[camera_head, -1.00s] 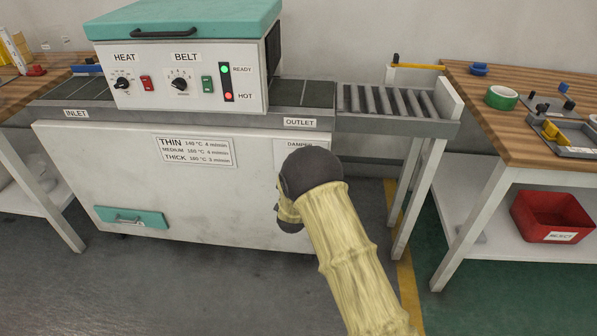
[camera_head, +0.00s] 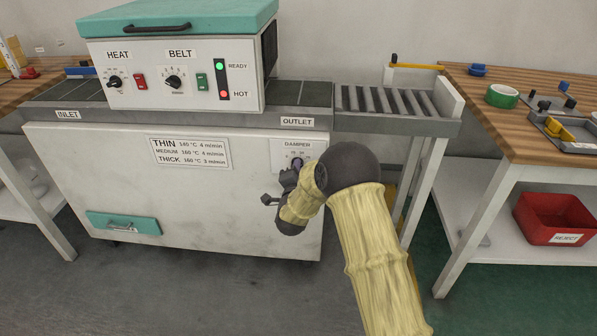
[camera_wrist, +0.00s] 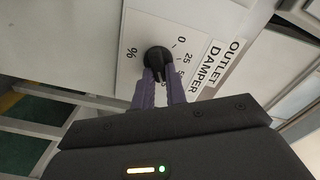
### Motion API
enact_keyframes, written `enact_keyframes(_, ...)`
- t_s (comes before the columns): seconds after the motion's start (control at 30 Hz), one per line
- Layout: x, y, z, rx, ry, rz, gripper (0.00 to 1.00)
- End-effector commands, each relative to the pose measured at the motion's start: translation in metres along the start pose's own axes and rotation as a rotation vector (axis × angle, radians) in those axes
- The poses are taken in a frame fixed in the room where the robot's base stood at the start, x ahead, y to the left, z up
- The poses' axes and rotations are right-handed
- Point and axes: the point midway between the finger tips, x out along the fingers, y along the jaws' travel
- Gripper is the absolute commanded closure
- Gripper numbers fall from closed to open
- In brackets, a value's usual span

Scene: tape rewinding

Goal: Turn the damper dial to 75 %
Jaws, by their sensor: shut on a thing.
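The black damper dial (camera_wrist: 158,59) sits on a white plate (camera_wrist: 140,30) labelled DAMPER, with 0, 25 and a partly covered 50 in the wrist view. My gripper (camera_wrist: 160,80) has its two purple fingers shut on the dial, one on each side. The marks past 50 are hidden by the fingers, and I cannot tell for sure where the pointer stands. In the head view, my gripper (camera_head: 288,178) is at the damper plate (camera_head: 280,150) on the machine's front, below the OUTLET label, and covers part of the dial.
The white machine (camera_head: 80,170) has HEAT (camera_head: 114,82) and BELT (camera_head: 174,82) knobs above and a teal drawer (camera_head: 123,222) low on the left. A roller conveyor (camera_head: 390,100) juts out right. A wooden table (camera_head: 530,85) with a red bin (camera_head: 555,219) below stands further right.

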Motion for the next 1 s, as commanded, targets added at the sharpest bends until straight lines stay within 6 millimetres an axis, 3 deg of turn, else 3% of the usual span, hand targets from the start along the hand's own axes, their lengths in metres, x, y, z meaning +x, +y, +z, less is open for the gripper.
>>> enact_keyframes(0.33, -0.001, 0.003, 0.001, 0.005, -0.004, 0.006, 1.00)
enact_keyframes(0.37, -0.001, 0.003, 0.001, 0.005, -0.004, 0.006, 0.84)
enact_keyframes(0.47, -0.001, 0.002, 0.001, 0.005, -0.004, 0.006, 0.65)
enact_keyframes(0.8, -0.002, 0.001, 0.000, 0.004, -0.002, 0.003, 0.65)
enact_keyframes(1.0, -0.018, 0.000, 0.000, 0.003, -0.003, 0.003, 0.65)
